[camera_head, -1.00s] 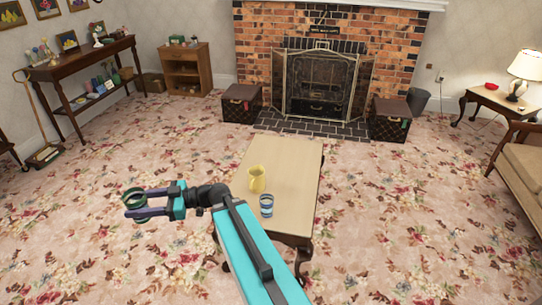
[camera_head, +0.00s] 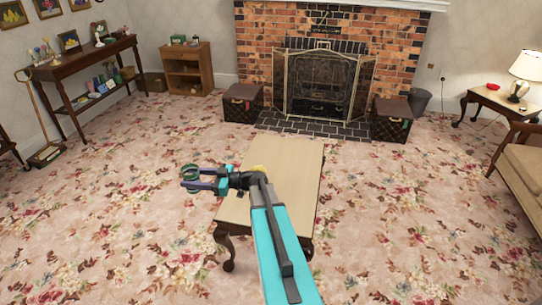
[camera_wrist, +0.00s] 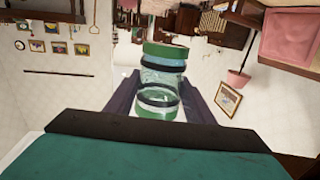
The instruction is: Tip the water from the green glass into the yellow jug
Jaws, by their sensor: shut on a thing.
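My gripper (camera_head: 187,178) is shut on the green glass (camera_head: 189,169), out to the left of the table and above the floor. In the wrist view the glass (camera_wrist: 163,75) stands between the two dark fingers; it is see-through with green and dark bands. I cannot make out the water level in it. The yellow jug (camera_head: 257,168) is on the table to the right of my gripper; my arm hides most of it, and only a bit of yellow shows above the arm.
The wooden table (camera_head: 295,165) has bare top toward the fireplace (camera_head: 320,85) and to the right of my arm. The blue-striped cup seen earlier on the table is hidden behind my arm. Patterned carpet lies open around the table.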

